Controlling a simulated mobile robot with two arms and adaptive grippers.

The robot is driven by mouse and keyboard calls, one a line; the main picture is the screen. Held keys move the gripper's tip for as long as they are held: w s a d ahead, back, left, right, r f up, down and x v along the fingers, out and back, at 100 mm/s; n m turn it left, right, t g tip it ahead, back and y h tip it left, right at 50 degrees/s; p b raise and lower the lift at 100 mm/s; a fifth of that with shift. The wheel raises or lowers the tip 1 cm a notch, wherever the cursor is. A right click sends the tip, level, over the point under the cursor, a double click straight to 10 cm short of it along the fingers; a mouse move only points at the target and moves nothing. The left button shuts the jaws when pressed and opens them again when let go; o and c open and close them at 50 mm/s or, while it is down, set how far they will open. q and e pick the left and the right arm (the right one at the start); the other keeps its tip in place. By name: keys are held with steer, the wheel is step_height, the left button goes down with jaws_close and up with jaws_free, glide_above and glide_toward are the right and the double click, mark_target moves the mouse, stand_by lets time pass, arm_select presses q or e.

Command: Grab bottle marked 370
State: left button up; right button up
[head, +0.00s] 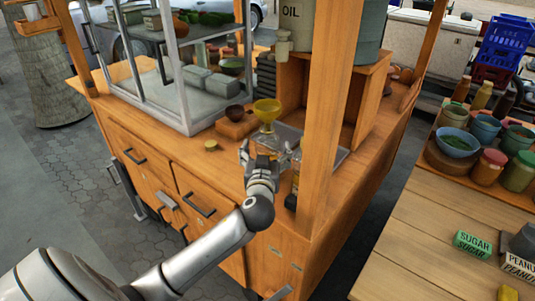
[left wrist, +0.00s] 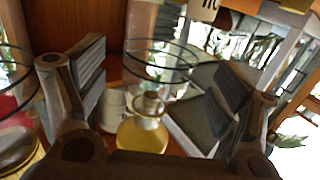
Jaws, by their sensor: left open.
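My left gripper (head: 269,150) is open over the wooden cart's counter, and its two pads stand wide apart in the left wrist view (left wrist: 160,76). A clear glass bottle (head: 267,140) stands between or just beyond the fingers, partly hidden by them. A yellow funnel-shaped piece (head: 267,106) shows directly above it. In the left wrist view a clear round vessel with yellow liquid (left wrist: 143,133) and a round glass rim (left wrist: 160,58) show between the fingers. I cannot read a 370 mark on any of them. My right gripper is not in view.
A wooden post (head: 327,110) rises close to the right of my gripper. A glass case (head: 190,85) stands to the left. A small wooden block with a dark bowl (head: 236,124) lies beside the bottle. The counter's front left is clear.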

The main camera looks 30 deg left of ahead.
arm_select(q)
steer(key=shift+x, duration=1.6)
steer(key=shift+r, duration=0.1)
steer(key=c, duration=1.4)
